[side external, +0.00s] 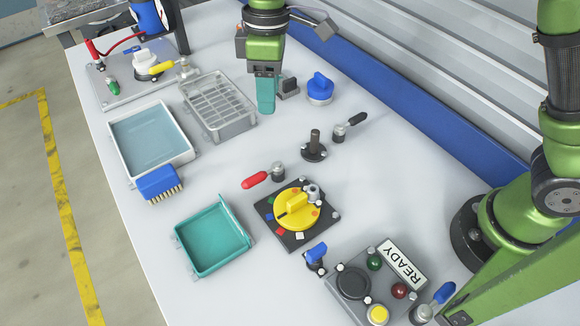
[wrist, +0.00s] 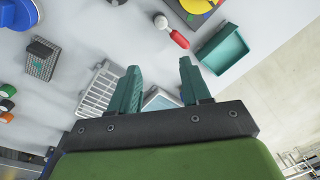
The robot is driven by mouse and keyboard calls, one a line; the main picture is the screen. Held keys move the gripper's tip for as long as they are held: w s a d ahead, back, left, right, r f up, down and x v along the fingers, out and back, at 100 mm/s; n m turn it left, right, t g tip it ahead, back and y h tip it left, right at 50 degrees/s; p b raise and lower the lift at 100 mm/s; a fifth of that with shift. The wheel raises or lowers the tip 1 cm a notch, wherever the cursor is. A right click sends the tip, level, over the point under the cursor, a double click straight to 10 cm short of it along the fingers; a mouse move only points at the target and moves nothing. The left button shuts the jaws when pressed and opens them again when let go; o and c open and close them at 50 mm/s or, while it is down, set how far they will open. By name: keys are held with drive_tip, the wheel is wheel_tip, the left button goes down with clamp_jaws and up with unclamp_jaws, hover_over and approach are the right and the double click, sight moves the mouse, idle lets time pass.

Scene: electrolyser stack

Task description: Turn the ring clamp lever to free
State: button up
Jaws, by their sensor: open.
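My gripper (side external: 265,108) is above the back middle of the table in the side view, fingers pointing down. In the wrist view its two teal fingers (wrist: 159,67) are apart with nothing between them. Several levers are in view, and I cannot tell for certain which is the ring clamp lever. A red-handled lever (side external: 257,179) lies on the table left of the yellow dial (side external: 295,210); it also shows in the wrist view (wrist: 179,39). A black-handled lever (side external: 355,119) stands behind the dark post (side external: 314,146). A yellow lever (side external: 160,67) sits on the far-left grey plate (side external: 112,95). My gripper touches none of these.
A wire basket (side external: 247,123), a water tray (side external: 191,151) and a blue brush (side external: 158,181) are on the left. A teal tray (side external: 206,245) is in front. A blue knob (side external: 320,86) stands right of my gripper. A READY panel (side external: 404,262) is front right. The table's middle has free room.

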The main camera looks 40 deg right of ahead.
sight(255, 176)
drive_tip(key=w+a+n+g, duration=0.1)
drive_tip(key=a+n+g, duration=0.1)
drive_tip(key=a+n, duration=0.5)
drive_tip(key=shift+n+h, duration=0.4)
drive_tip(key=x, duration=0.5)
drive_tip(key=d+x, duration=0.1)
drive_tip(key=x, duration=1)
drive_tip(key=shift+w+d+f, duration=0.15)
drive_tip(key=shift+w+f, duration=0.1)
drive_tip(key=shift+w, duration=0.1)
clamp_jaws()
